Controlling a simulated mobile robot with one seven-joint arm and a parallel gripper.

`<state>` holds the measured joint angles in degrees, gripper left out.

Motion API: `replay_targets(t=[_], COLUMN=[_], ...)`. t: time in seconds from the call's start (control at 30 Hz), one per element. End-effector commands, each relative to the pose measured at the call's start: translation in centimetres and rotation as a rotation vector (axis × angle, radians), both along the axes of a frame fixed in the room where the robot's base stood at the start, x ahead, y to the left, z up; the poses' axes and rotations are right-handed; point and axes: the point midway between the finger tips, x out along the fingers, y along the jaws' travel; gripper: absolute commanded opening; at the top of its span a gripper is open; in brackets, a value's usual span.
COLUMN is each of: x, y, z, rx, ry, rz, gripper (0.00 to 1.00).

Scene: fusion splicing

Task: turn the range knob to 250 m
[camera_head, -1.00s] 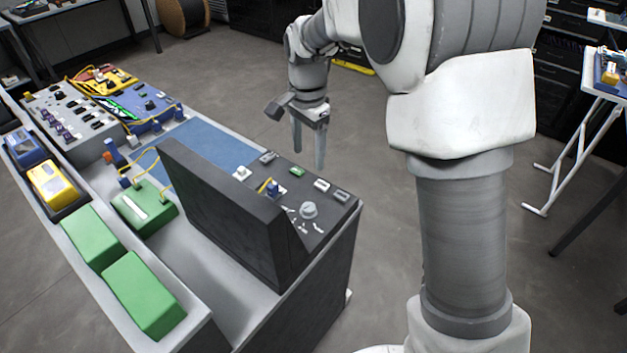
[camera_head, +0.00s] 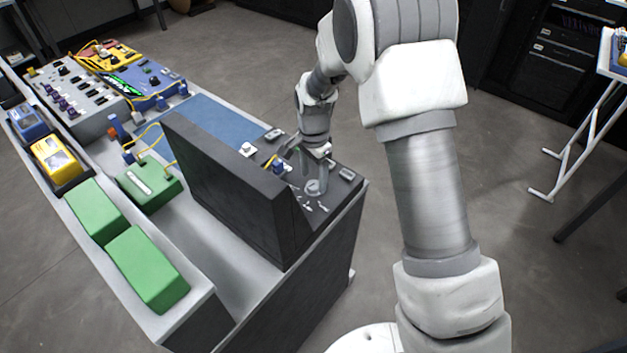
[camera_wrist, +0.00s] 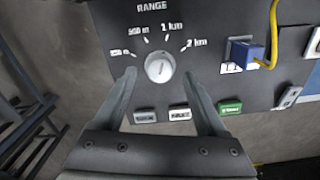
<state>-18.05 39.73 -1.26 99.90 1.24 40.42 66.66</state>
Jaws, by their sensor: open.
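The range knob (camera_wrist: 159,67) is a round, light grey dial on the dark panel (camera_wrist: 215,95). Range labels arc above it in the wrist view: a small blurred one at far left (camera_wrist: 120,53), then 500 m, 1 km and 2 km. I cannot tell clearly which label the knob points to. My gripper (camera_wrist: 159,74) is open, with one fingertip on each side of the knob and a gap on both sides. In the head view my gripper (camera_head: 309,172) is low over the panel, beside the knob (camera_head: 316,187), and partly hides the panel's buttons.
Grey and green buttons (camera_wrist: 230,107) sit below the knob in the wrist view. A blue connector with a yellow cable (camera_wrist: 245,54) is at its right. In the head view a tall dark screen housing (camera_head: 230,190) stands left of the panel.

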Motion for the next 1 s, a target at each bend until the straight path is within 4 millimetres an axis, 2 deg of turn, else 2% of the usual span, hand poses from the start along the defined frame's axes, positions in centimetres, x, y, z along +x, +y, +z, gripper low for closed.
replay_targets(t=[0.03,0.2,0.5,0.9,1.0], x=[0.0,0.0,0.0,0.0,0.0], y=[0.0,0.0,0.0,0.0,0.0], z=[-0.7,-1.8,-1.9,-1.9,-1.9], rx=[0.000,0.000,0.000,0.000,0.001], ry=[0.002,0.001,0.000,0.000,-0.001], rz=[0.000,0.000,0.001,0.001,0.001], gripper=[0.74,0.74,0.72,0.00,0.00])
